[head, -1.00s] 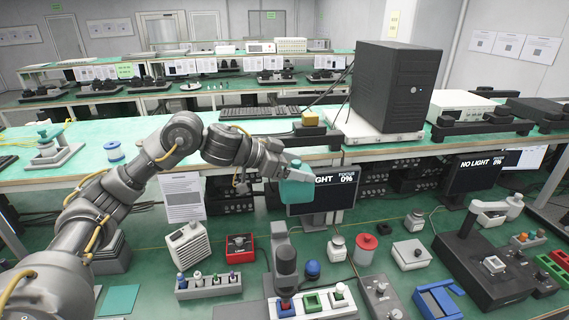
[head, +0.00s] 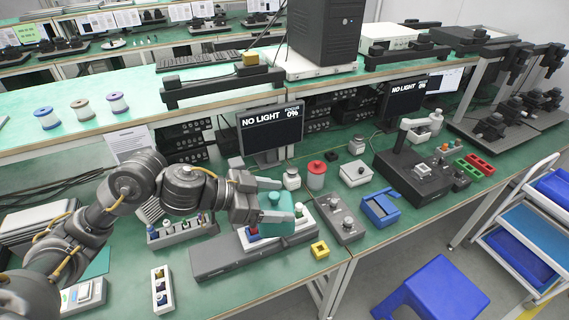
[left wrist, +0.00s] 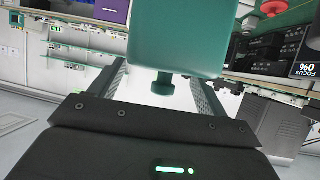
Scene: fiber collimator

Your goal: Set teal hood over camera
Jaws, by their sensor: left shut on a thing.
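The teal hood (head: 280,215) is a box-like cover with a small knob, held between the fingers of my left gripper (head: 262,200). In the head view it is above the front part of the green bench, over a row of colored slots. In the left wrist view the hood (left wrist: 180,35) fills the upper middle between the two fingers, its knob pointing toward the palm. The camera cannot be clearly made out; my gripper and the hood cover that area. My right gripper is not in view.
A long grey base (head: 225,262) lies below the hood, with a yellow block (head: 320,249) beside it. A grey control box (head: 340,217) and a blue holder (head: 380,209) stand to the right. A monitor (head: 271,131) reading NO LIGHT stands behind. A blue stool (head: 435,290) is on the floor.

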